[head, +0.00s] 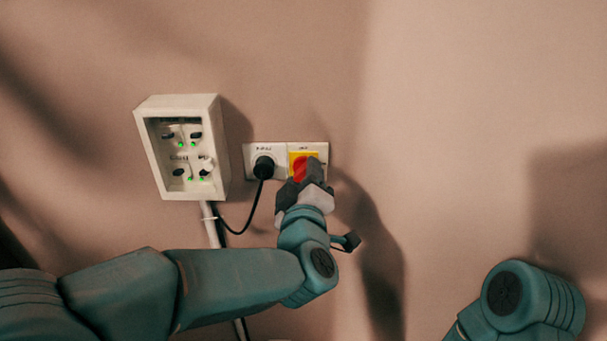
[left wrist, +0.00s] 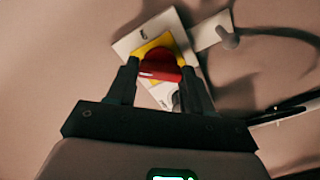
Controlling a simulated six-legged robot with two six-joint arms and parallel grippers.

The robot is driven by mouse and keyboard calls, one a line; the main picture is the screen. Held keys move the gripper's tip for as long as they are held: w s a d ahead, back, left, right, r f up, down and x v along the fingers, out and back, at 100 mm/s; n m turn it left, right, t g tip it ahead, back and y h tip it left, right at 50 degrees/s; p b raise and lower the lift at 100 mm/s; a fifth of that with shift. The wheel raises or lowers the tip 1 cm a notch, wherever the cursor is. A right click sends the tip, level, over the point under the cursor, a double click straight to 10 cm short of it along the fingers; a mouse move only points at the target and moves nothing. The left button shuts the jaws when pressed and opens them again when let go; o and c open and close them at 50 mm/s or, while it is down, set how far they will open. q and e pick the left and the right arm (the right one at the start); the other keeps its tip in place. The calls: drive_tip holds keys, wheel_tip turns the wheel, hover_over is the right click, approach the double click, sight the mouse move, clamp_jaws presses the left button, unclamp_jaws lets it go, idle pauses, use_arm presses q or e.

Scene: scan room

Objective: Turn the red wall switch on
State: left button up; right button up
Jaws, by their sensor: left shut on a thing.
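The red switch (head: 299,168) sits on a yellow square plate (head: 311,155) on the right half of a white wall panel (head: 280,147). My left gripper (head: 305,177) is at the switch, its dark fingers partly covering it in the head view. In the left wrist view the fingers (left wrist: 160,82) stand on both sides of the red switch (left wrist: 160,62), shut on it. The handle's exact angle is hard to tell because the fingers hide part of it. Of my right arm only a teal link shows at the lower right of the head view; its gripper is out of view.
Left of the switch, a black plug (head: 263,167) with a black cable (head: 252,210) sits in the same panel. Further left is a white box (head: 215,150) with several green lights and dark knobs. White conduit (head: 210,222) runs down below it. The wall at right is bare.

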use_arm(q)
drive_tip(key=m+p, duration=0.1)
drive_tip(key=m, duration=0.1)
drive_tip(key=m+p, duration=0.1)
drive_tip(key=m, duration=0.2)
drive_tip(key=shift+r+m, duration=0.2)
drive_tip(key=shift+m, duration=0.1)
drive_tip(key=shift+m+p, duration=0.85)
drive_tip(key=shift+m, duration=1.25)
drive_tip(key=o, duration=1)
drive_tip(key=shift+w+f, duration=0.1)
drive_tip(key=shift+f, duration=0.05)
drive_tip(key=shift+o, duration=0.2)
drive_tip(key=shift+f, duration=0.1)
